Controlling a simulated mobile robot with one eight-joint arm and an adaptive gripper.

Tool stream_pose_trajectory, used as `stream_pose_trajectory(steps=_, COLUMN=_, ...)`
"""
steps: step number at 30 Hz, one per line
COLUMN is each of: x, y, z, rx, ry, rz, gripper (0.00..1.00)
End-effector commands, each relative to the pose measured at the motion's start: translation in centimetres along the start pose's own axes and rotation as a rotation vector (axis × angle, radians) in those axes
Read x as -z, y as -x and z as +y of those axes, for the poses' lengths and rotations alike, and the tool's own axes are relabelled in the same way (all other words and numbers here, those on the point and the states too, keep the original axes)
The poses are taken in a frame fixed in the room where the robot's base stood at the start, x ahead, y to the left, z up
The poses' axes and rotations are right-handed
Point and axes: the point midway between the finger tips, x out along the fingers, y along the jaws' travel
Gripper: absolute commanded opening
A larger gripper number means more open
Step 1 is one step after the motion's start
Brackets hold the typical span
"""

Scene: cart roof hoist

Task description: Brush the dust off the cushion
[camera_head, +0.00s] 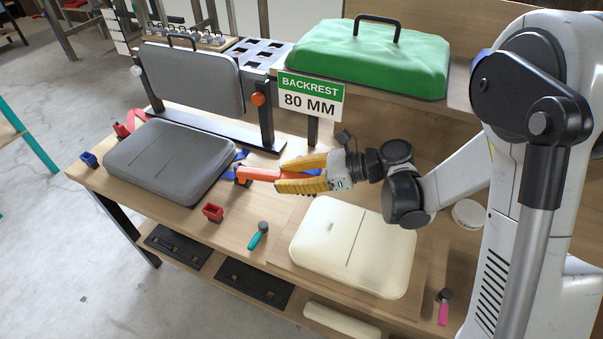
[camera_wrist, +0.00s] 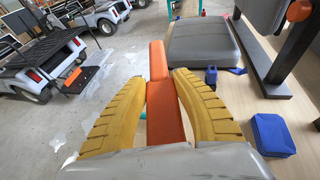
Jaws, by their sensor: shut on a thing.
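My gripper (camera_head: 280,177) has yellow ribbed fingers and is shut on an orange brush (camera_head: 258,174), held in the air right of the grey seat cushion (camera_head: 160,155). In the wrist view the orange brush (camera_wrist: 158,62) points forward between the fingers toward the grey cushion (camera_wrist: 203,52). The cushion lies flat on the wooden bench. The brush appears apart from the cushion. I cannot make out dust on it or see the bristles clearly. A cream cushion (camera_head: 330,250) lies below my gripper in the head view.
A grey backrest (camera_head: 195,78) stands upright on a dark frame behind the grey cushion.

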Motion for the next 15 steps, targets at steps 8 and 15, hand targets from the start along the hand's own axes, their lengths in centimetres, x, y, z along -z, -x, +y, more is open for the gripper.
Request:
stream_pose_trajectory(steps=8, x=0.03, y=0.03, z=-0.03, rx=0.0, ry=0.0, rz=0.0, gripper=0.02)
stream_pose_trajectory(steps=15, x=0.86, y=-0.22, z=-0.04, rx=-0.002, ry=0.0, rz=0.0, gripper=0.02)
